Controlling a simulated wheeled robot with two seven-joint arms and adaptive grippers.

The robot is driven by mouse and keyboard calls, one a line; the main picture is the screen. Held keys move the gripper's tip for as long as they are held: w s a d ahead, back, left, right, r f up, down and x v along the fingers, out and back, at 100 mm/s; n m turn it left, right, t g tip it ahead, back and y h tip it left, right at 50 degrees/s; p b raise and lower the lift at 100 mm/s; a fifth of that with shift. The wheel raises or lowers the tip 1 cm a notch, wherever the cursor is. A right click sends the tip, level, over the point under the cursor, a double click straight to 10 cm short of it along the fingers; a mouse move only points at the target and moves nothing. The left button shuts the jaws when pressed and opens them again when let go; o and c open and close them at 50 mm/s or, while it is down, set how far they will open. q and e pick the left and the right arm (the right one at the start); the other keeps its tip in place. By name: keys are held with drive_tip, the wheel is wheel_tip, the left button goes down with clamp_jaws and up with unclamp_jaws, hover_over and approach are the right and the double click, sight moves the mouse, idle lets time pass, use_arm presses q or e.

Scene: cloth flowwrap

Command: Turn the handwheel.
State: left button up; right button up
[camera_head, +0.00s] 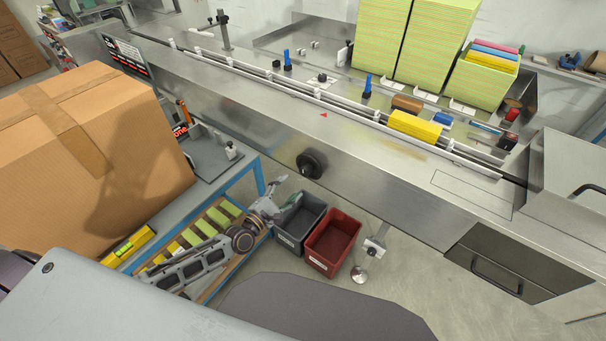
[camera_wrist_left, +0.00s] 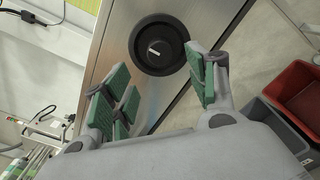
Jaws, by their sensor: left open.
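The black round handwheel (camera_head: 312,163) is mounted on the front face of the steel machine. In the left wrist view the handwheel (camera_wrist_left: 158,45) shows face on, with a light bar mark at its centre. My left gripper (camera_head: 287,196) is open, below and a little left of the handwheel in the head view. In the wrist view the green-padded fingers of the left gripper (camera_wrist_left: 160,95) are spread apart, with the handwheel beyond and between their tips. Nothing is between the pads, and they look apart from the wheel. My right gripper is not in view.
A grey bin (camera_head: 300,222) and a red bin (camera_head: 333,243) stand on the floor below the machine. A large cardboard box (camera_head: 90,150) sits on the blue-framed bench at left. The steel machine front (camera_head: 390,185) is clear around the wheel.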

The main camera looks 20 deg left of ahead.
sight(303, 173)
use_arm(q)
drive_tip(key=shift+x, duration=1.6)
drive_tip(key=shift+b+x, duration=0.4)
drive_tip(key=shift+x, duration=1.1)
drive_tip(key=shift+w+d, duration=0.25)
drive_tip(key=shift+w, duration=0.45)
drive_tip(key=shift+w+d, duration=0.1)
drive_tip(key=shift+w, duration=0.15)
drive_tip(key=shift+w+d, duration=0.15)
drive_tip(key=shift+w, duration=0.25)
drive_tip(key=shift+c, duration=0.8)
drive_tip(key=c, duration=0.9)
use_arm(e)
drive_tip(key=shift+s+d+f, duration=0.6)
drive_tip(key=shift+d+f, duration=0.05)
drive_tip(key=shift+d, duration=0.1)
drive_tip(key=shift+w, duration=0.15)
